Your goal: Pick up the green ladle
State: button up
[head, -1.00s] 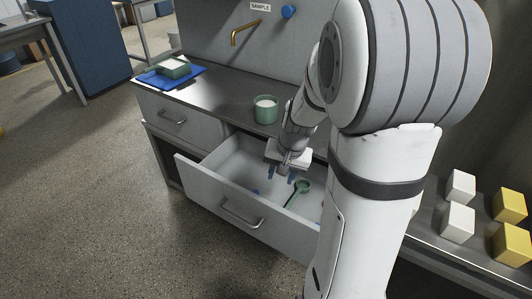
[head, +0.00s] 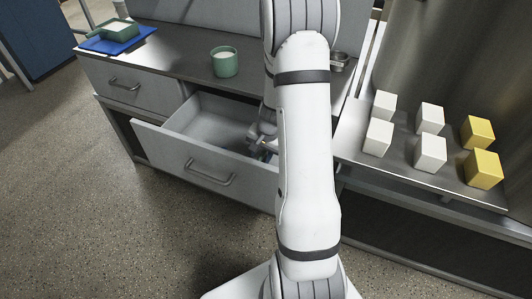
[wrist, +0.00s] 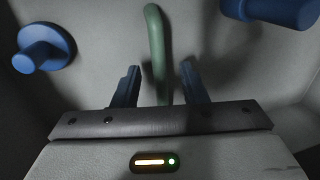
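The green ladle (wrist: 156,45) shows in the wrist view as a curved green handle running between the two dark blue fingers of my gripper (wrist: 160,88). The fingers stand apart, with gaps on both sides of the handle, so my gripper is open around it. The ladle's lower part is hidden behind my gripper's body. In the head view my gripper (head: 262,147) is down inside the open drawer (head: 172,146), partly covered by my arm. I cannot make out the ladle there.
Blue knob-like objects lie on the drawer floor, one on the left (wrist: 42,48) and one at the upper right (wrist: 272,10). A green cup (head: 225,64) stands on the counter above. White and yellow blocks (head: 430,150) stand on the right bench.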

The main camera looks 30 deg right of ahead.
jog(key=shift+w+a+f, duration=0.1)
jog(key=shift+w+f, duration=0.05)
jog(key=shift+f, duration=0.75)
grip_shut()
jog(key=shift+r, duration=0.1)
notch_tip(320, 180, up, 10)
jog(key=p, duration=0.2)
